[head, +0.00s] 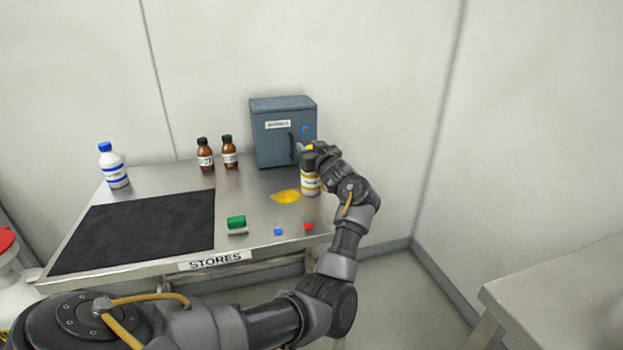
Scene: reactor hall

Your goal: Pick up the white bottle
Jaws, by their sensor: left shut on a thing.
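My left gripper (308,161) is shut on a white bottle with yellow bands (311,184) at the right side of the steel table. The gripper and wrist hide the top of this bottle. It is upright, and I cannot tell if its base touches the table. Another white bottle, with a blue cap and blue bands (115,170), stands upright at the table's back left, far from the gripper. My right gripper is not in view.
A yellow spill (286,197) lies beside the held bottle. A grey cabinet (275,145) stands behind it. Two brown bottles (206,158) stand left of the cabinet. A black mat (140,230) covers the left.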

